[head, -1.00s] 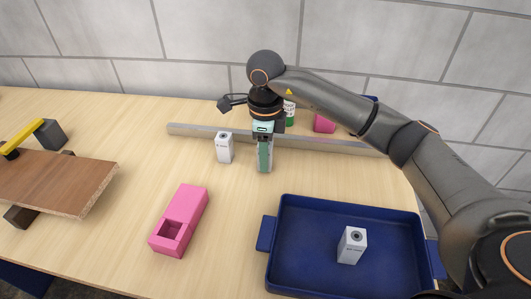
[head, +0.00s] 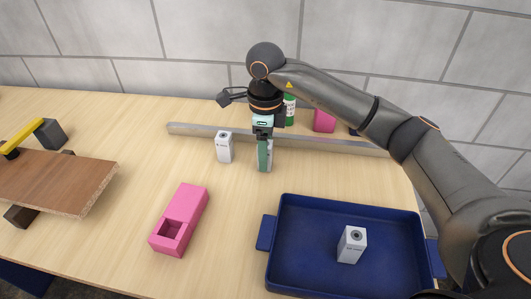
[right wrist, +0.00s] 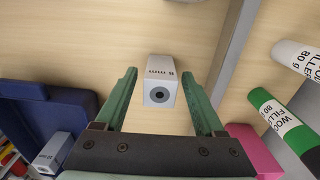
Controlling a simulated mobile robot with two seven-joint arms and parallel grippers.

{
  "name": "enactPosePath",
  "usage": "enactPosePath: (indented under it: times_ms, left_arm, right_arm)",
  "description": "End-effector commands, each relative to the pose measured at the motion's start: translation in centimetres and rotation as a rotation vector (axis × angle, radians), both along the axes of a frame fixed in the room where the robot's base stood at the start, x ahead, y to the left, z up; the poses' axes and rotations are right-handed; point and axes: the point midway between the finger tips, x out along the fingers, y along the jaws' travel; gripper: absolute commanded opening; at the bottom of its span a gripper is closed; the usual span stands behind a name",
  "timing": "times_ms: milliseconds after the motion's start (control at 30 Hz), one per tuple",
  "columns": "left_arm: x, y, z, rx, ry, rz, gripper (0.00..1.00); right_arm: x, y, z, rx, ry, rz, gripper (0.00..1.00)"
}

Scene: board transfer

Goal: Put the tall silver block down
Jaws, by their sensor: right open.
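The silver block (right wrist: 160,90), pale with a dark ring on its top face, stands between the fingers of my right gripper (right wrist: 158,72) in the right wrist view. The fingers are open, with a gap on each side of the block. In the head view my right gripper (head: 264,168) is low over the table, in front of the metal rail. A green finger hides most of the block there; only a pale strip (head: 270,155) shows at its right. My left gripper is not in view.
A similar block (head: 224,148) stands just left. Another (head: 352,246) stands in the blue tray (head: 300,283) at front right. A pink block (head: 190,205) lies front left. Behind are the rail (head: 195,131), a green bottle (head: 289,110) and a pink item (head: 324,121). A brown board (head: 60,180) lies left.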

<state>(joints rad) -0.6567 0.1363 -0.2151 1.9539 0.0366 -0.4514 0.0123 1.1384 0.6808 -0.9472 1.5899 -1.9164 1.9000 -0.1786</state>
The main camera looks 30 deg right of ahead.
Motion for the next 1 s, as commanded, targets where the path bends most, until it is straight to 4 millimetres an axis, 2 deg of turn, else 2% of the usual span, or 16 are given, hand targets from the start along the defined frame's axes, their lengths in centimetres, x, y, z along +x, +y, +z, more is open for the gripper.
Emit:
enactPosePath:
  times_ms: [300,433,633,1000]
  left_arm:
    - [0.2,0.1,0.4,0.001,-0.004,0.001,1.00]
    - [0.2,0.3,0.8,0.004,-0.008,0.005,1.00]
    - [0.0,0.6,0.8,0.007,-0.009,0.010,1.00]
    - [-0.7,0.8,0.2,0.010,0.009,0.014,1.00]
  right_arm:
    - [0.1,0.0,7.2,-0.001,-0.006,-0.001,0.71]
    - [0.1,0.0,9.3,0.000,-0.004,0.000,0.71]
    - [0.0,0.0,10.7,0.000,-0.001,0.000,0.71]
    - [0.0,0.0,10.9,0.001,0.000,0.000,0.71]
